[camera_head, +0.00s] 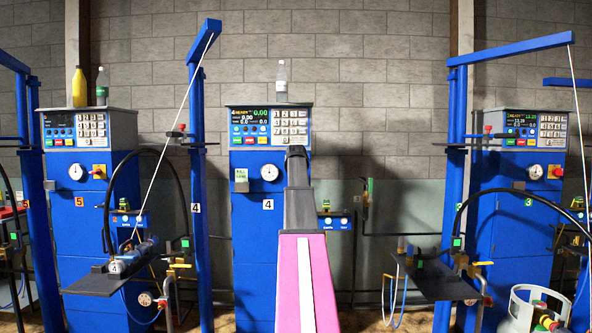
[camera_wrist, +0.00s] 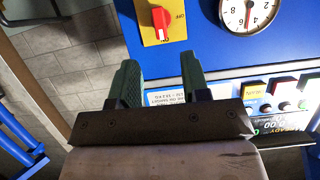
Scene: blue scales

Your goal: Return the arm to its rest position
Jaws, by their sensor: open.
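My arm rises in the middle of the head view as a pink and white link with dark grey parts above it, in front of the blue scale cabinet numbered 4 (camera_head: 254,225). My gripper is hard to make out there. In the wrist view my gripper (camera_wrist: 161,82) shows two dark green fingers spread apart with nothing between them. Beyond them are a blue panel (camera_wrist: 205,45), a red knob on a yellow plate (camera_wrist: 161,24), a round gauge (camera_wrist: 248,12) and several lit buttons (camera_wrist: 285,105). I cannot tell whether the fingers touch the panel.
Cabinet 5 (camera_head: 92,225) stands left, cabinet 3 (camera_head: 508,240) right. A clear bottle (camera_head: 282,82) stands on the middle cabinet; a yellow bottle (camera_head: 79,87) stands on the left one. Blue posts, hoses, dark shelves (camera_head: 435,278) and a gas cylinder (camera_head: 530,310) stand at the sides.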

